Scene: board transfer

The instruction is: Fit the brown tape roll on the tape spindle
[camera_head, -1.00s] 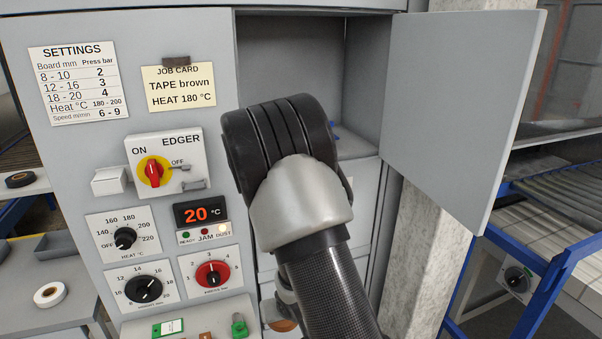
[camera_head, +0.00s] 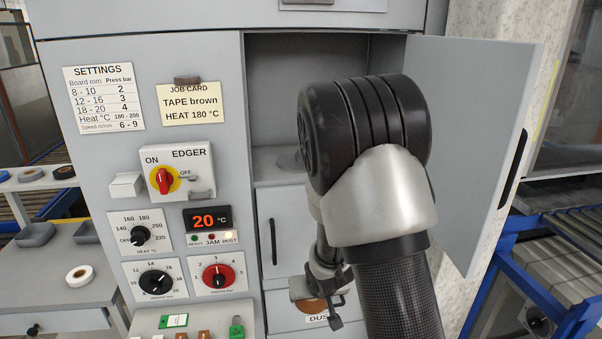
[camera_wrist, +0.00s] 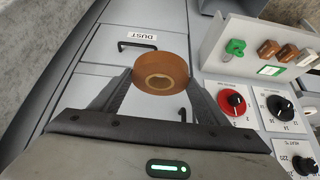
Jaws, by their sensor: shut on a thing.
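The brown tape roll (camera_wrist: 160,75) is held between the two fingers of my gripper (camera_wrist: 158,88) in the wrist view. In the head view the gripper (camera_head: 325,290) hangs low in front of the cabinet, below the open compartment. The roll (camera_head: 313,304) partly shows there, near the dust drawer. The open compartment (camera_head: 275,85) is behind my arm. A grey round disc (camera_head: 290,158) lies on its floor, partly hidden by my arm. I cannot make out the spindle's post.
The compartment door (camera_head: 470,140) stands open to the right. The control panel (camera_head: 180,170) is on the left, with a ledge of green and brown parts (camera_wrist: 262,45) below. A white roll (camera_head: 80,276) lies on a side table.

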